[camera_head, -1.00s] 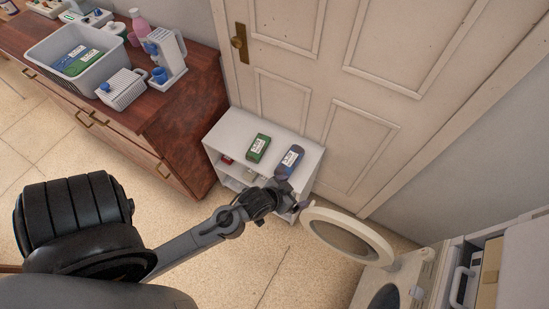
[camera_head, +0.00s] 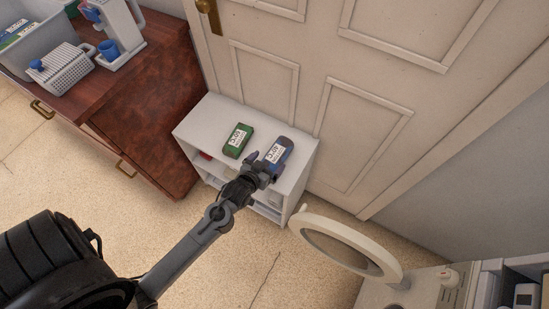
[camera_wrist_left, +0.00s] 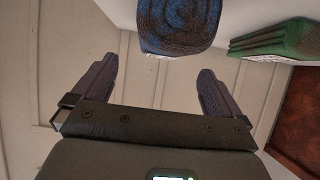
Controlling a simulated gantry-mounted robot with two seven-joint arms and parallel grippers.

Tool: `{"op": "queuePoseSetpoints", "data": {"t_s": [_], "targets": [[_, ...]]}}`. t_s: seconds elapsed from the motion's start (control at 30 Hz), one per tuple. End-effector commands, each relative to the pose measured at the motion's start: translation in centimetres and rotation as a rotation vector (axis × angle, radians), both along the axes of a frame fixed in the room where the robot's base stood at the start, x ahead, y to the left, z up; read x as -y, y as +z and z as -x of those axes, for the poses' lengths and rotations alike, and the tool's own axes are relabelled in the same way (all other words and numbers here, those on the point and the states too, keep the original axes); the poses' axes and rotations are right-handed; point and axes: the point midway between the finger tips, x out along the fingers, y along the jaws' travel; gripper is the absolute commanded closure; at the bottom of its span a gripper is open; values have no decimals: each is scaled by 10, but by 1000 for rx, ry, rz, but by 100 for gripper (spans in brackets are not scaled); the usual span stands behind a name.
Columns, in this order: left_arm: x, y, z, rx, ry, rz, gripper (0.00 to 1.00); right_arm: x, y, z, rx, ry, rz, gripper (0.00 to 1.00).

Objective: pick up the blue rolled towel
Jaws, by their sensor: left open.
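The blue rolled towel (camera_head: 281,148) lies on top of a small white shelf unit (camera_head: 212,112), with a white label on it. Its dark blue end shows at the top of the left wrist view (camera_wrist_left: 180,24). My left gripper (camera_head: 264,166) is at the near end of the towel and covers part of it in the head view. In the wrist view the left gripper (camera_wrist_left: 157,82) is open and empty, its two fingers apart, with the towel end beyond the fingertips. My right gripper is not in view.
A green folded towel (camera_head: 237,140) lies left of the blue one and also shows in the wrist view (camera_wrist_left: 270,38). A panelled door (camera_head: 310,45) stands behind the shelf. A brown dresser (camera_head: 150,110) is at left; an open round appliance door (camera_head: 390,262) is at right.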

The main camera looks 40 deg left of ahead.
Motion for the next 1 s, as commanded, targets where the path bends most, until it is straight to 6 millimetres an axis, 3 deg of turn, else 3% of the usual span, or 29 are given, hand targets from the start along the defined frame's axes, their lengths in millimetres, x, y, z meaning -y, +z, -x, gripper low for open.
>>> {"op": "queuePoseSetpoints", "data": {"t_s": [0.37,0.7,1.0], "targets": [[-5,-15,-24,0,-1,0,0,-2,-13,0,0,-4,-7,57],[-13,-32,-58,0,0,1,0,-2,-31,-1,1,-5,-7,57],[-14,-32,-60,-2,0,0,0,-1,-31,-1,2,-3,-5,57]]}}
